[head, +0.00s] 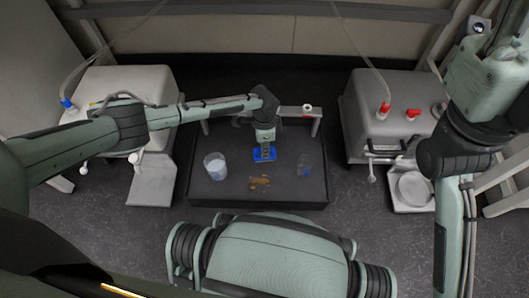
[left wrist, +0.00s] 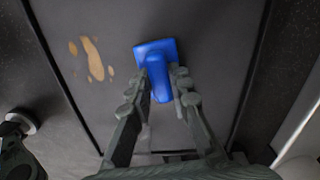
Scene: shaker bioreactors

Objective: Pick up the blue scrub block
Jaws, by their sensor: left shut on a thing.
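The blue scrub block (head: 264,155) is at the middle of the dark table, below my left gripper (head: 264,146). In the left wrist view the block (left wrist: 155,52) shows a wide flat base and a raised grip. My left gripper (left wrist: 161,82) is shut on this grip, with one finger on each side. I cannot tell whether the base touches the table top. My right arm comes in at the right of the head view, but its gripper is out of the picture.
A brown stain (head: 260,182) lies on the table (head: 225,193) in front of the block. A beaker with pale contents (head: 215,166) stands to the left, and a small clear vessel (head: 304,166) to the right. White machines (head: 385,100) flank the table.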

